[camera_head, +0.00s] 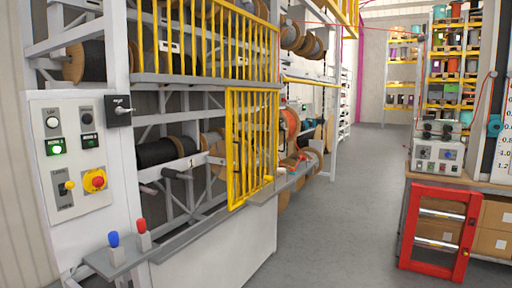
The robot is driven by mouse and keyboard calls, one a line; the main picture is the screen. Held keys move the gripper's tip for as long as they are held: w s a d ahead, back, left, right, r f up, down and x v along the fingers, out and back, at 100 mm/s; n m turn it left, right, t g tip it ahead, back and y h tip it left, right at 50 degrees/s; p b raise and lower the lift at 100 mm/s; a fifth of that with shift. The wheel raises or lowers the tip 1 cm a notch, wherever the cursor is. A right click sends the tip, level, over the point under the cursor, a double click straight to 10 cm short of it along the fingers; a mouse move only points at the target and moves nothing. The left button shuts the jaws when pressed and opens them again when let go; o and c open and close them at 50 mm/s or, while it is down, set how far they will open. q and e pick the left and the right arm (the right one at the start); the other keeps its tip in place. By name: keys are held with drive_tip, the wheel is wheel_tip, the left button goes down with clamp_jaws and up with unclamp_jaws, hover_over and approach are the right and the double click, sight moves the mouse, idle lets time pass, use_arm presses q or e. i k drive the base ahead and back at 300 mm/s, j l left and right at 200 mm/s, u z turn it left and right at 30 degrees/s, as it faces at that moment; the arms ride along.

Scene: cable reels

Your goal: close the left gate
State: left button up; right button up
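A yellow barred gate (232,150) stands at the front of the reel rack on the left, below a grey ledge. It covers only the right part of the lower bay and appears swung outward, with the bay to its left uncovered. Black reels (155,153) show in that uncovered part. A second row of yellow bars (205,40) covers the bay above. I cannot tell the gate's latch or hinge from here. Neither of my grippers is in view.
A control panel (72,122) with buttons and a yellow-red knob stands at the left. A small shelf (122,258) with blue and red knobs juts out before the rack. A red frame (409,228) stands by a bench at right. Grey floor (340,220) between is clear.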

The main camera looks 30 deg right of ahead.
sight(230, 207)
drive_tip(key=i+l+z, duration=0.75)
drive_tip(key=i+z, duration=0.2)
drive_tip(key=i+l+z, duration=0.15)
drive_tip(key=i, duration=0.6)
drive_tip(key=i+l+z, duration=0.1)
drive_tip(key=i, duration=0.65)
drive_tip(key=i+l+u, duration=0.2)
drive_tip(key=i+u, duration=0.25)
drive_tip(key=i+l+u, duration=0.5)
drive_tip(key=i+j, duration=0.1)
drive_tip(key=i, duration=0.05)
